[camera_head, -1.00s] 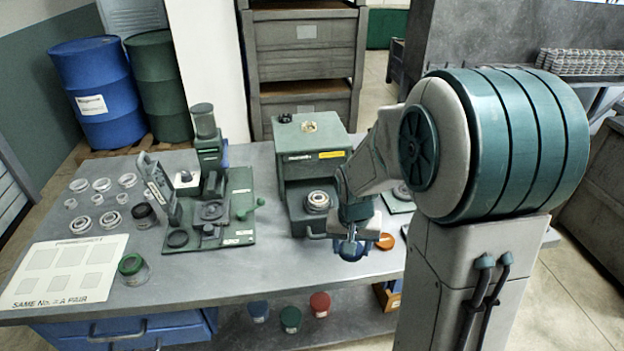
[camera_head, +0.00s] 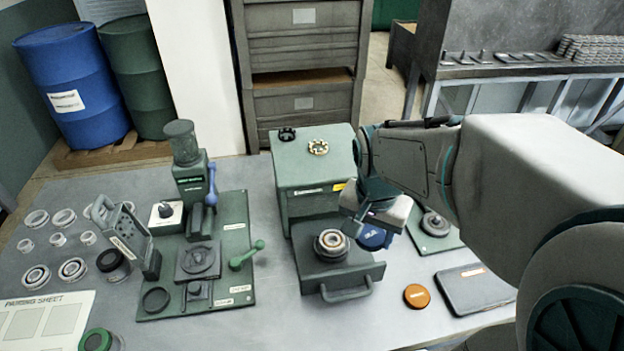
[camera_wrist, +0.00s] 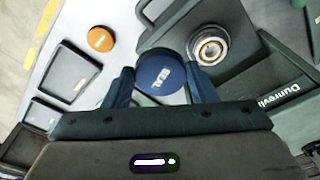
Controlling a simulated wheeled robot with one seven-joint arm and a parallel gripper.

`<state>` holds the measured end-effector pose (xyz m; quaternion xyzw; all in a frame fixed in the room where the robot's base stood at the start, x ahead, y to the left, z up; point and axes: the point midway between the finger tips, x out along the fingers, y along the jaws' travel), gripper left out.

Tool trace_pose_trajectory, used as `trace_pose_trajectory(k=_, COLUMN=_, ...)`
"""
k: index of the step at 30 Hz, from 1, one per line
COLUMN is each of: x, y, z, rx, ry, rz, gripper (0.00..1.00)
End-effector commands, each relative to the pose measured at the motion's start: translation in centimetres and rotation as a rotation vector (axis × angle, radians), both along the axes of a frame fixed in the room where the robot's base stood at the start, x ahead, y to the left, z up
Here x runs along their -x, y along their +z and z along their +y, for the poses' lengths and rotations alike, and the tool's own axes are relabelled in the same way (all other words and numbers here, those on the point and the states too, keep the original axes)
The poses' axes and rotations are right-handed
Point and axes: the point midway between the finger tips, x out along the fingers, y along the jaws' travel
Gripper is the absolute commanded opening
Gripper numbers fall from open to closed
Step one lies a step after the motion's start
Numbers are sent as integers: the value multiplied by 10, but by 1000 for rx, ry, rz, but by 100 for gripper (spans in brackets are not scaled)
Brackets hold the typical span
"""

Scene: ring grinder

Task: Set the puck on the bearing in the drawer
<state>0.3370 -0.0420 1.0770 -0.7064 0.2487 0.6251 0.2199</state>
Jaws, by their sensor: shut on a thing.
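A round blue puck (camera_wrist: 160,74) with pale lettering sits between the two fingers of my gripper (camera_wrist: 162,88), which is shut on it. In the head view the puck (camera_head: 373,237) and my gripper (camera_head: 374,218) are just right of the open drawer (camera_head: 350,283) of the green machine. The bearing (camera_head: 332,242), a pale metal ring in a dark round seat, is in the drawer. The bearing (camera_wrist: 209,48) also shows right of the puck in the wrist view, apart from it. Its top is bare.
The green machine's cabinet (camera_head: 313,185) rises behind the drawer. An orange disc (camera_head: 417,295) and a dark tray (camera_head: 474,288) lie to the right. A green press fixture (camera_head: 196,255) and several loose rings stand left. The drawer handle (camera_head: 347,294) sticks out in front.

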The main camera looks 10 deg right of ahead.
Motion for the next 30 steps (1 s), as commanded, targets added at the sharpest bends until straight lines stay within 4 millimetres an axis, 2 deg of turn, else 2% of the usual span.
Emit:
trace_pose_trajectory(k=18, x=-85, y=-56, z=41, rx=0, ry=5, rz=3, gripper=30)
trace_pose_trajectory(k=26, x=-95, y=-69, z=46, rx=0, ry=3, rz=2, gripper=30)
trace_pose_trajectory(k=30, x=-95, y=-89, z=46, rx=-1, ry=4, rz=5, gripper=30)
